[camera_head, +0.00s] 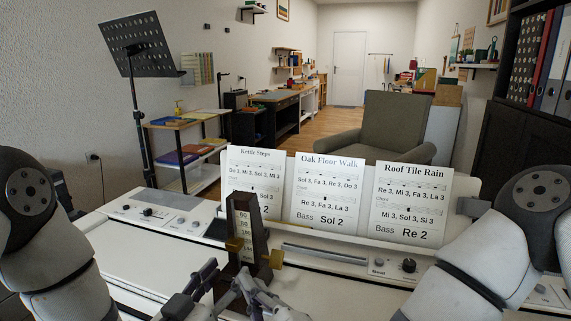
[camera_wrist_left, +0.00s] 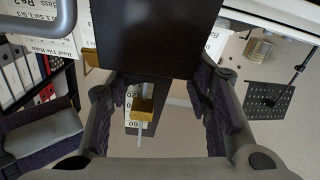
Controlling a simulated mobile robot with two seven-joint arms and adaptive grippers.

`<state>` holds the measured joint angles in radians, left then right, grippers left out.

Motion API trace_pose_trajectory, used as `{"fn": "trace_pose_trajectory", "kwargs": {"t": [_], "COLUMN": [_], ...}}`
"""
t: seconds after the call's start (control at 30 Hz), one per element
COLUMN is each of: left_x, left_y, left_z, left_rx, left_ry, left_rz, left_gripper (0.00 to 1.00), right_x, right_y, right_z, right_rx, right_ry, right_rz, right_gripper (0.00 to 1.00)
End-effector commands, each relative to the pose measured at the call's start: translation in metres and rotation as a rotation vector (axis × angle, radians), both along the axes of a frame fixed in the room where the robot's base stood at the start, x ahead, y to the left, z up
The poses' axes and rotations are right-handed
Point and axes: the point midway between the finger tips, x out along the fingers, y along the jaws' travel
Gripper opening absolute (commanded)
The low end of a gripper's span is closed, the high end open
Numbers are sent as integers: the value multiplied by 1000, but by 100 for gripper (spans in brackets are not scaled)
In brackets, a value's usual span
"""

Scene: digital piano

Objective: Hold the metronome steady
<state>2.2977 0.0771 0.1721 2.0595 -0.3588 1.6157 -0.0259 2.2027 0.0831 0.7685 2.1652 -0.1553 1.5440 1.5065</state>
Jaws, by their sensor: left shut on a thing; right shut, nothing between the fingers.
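The metronome (camera_head: 246,222) is a dark, tapered block with a pale number scale, a brass weight on its rod and a brass knob at its right side. It stands upright on the white piano top, left of centre in the head view. My left gripper (camera_head: 230,276) is shut on it from the front, low down, one finger on each side. In the left wrist view the metronome (camera_wrist_left: 155,40) appears upside down between the fingers of my left gripper (camera_wrist_left: 162,92), with its scale and brass weight visible.
Three song cards (camera_head: 323,195) stand on the piano (camera_head: 150,252) just behind the metronome. Control knobs (camera_head: 408,265) lie to the right. A black music stand (camera_head: 137,48) stands at the back left, and an armchair (camera_head: 385,130) is beyond the piano.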

Motion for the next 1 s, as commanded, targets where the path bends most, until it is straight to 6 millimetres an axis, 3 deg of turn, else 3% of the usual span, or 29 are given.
{"fn": "trace_pose_trajectory", "kwargs": {"t": [0.2, 0.43, 1.0], "left_x": [-2, -2, -2], "left_y": [-1, -1, -1], "left_z": [-5, -5, -5], "left_rx": [1, 1, 1], "left_ry": [13, 13, 14], "left_rz": [-2, -2, -3], "left_gripper": [0, 0, 0], "right_x": [0, -27, 49], "right_y": [0, 11, -17], "right_z": [-1, 1, 1], "right_rx": [0, -1, 0], "right_ry": [2, 3, 1], "right_rz": [0, -16, -18], "right_gripper": [0, 0, 0]}}
